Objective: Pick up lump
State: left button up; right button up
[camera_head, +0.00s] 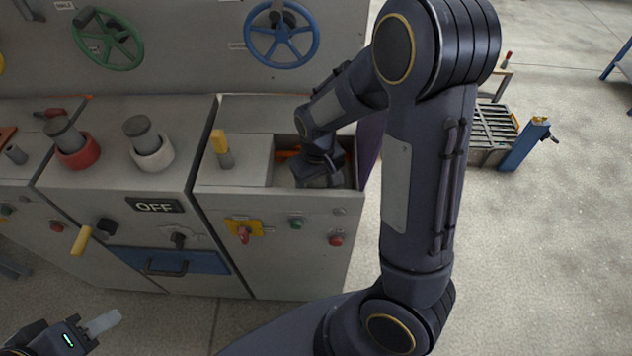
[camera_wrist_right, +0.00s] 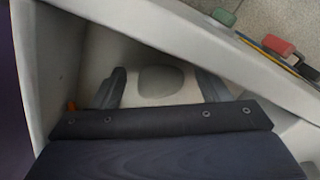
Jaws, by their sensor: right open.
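A grey rounded lump (camera_wrist_right: 160,80) lies on the pale floor of a recess (camera_head: 283,170) in the grey cabinet's top. It shows in the right wrist view between the two dark fingers of my right gripper (camera_wrist_right: 163,74). The fingers are spread, one on each side, with a gap to the lump. In the head view my right gripper (camera_head: 318,178) reaches down into the recess and the lump is hidden. My left gripper (camera_head: 104,324) is at the lower left, away from the cabinet; its pale fingertip shows but its opening is unclear.
The recess walls (camera_wrist_right: 62,70) stand close around my right gripper. A yellow-topped lever (camera_head: 221,145) is left of the recess. Knobs (camera_head: 335,240) are on the cabinet front. A blue handwheel (camera_head: 282,36) is behind. The floor at right is mostly open.

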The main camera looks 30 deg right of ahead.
jog(key=shift+c, duration=0.4)
jog(key=c, duration=1)
jog(key=shift+r, duration=0.15)
jog(key=shift+c, duration=0.2)
